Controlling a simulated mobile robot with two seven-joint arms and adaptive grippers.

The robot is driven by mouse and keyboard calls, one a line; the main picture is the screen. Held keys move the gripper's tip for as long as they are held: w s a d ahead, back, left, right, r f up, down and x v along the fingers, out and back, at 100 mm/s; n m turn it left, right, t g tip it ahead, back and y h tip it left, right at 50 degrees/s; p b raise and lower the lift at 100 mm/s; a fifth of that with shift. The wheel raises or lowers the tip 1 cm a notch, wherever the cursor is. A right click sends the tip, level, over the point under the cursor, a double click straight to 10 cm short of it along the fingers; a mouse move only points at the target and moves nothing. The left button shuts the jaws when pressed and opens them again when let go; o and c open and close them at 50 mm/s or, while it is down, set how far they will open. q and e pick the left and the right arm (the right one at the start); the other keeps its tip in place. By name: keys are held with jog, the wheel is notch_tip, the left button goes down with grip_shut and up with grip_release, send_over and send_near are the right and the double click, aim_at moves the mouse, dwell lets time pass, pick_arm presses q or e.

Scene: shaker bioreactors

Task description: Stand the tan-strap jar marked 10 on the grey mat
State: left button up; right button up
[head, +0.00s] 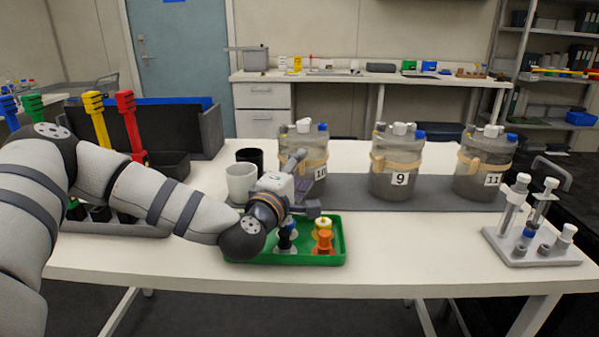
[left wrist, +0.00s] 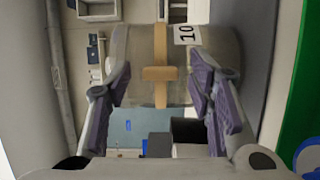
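The tan-strap jar marked 10 (head: 303,143) stands upright at the left end of the grey mat (head: 344,193). My left gripper (head: 300,172) is in front of it and hides its base, so contact with the mat cannot be seen. In the left wrist view the jar (left wrist: 210,62) lies sideways, with a tan tab (left wrist: 160,73) on its strap. The fingers of my left gripper (left wrist: 160,85) are spread apart on either side of that tab, with gaps showing. My right gripper is not in view.
Jars marked 9 (head: 397,160) and 11 (head: 484,163) stand on the mat to the right. A green tray (head: 342,258) with small parts lies below my left gripper. A white cup (head: 240,183) and a black cup (head: 250,157) are to the left. A grey stand (head: 530,248) is at front right.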

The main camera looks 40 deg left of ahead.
pick_arm(q)
jog(key=shift+s+r, duration=0.1)
jog(key=shift+r, duration=0.1)
jog(key=p+v, duration=0.1)
jog(key=v, duration=1)
jog(key=shift+s+d+f, duration=0.1)
jog(key=shift+s+d, duration=0.05)
jog(key=shift+s, duration=0.2)
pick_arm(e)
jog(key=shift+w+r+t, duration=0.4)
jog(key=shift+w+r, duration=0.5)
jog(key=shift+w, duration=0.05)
pick_arm(q)
jog(key=shift+f, duration=0.1)
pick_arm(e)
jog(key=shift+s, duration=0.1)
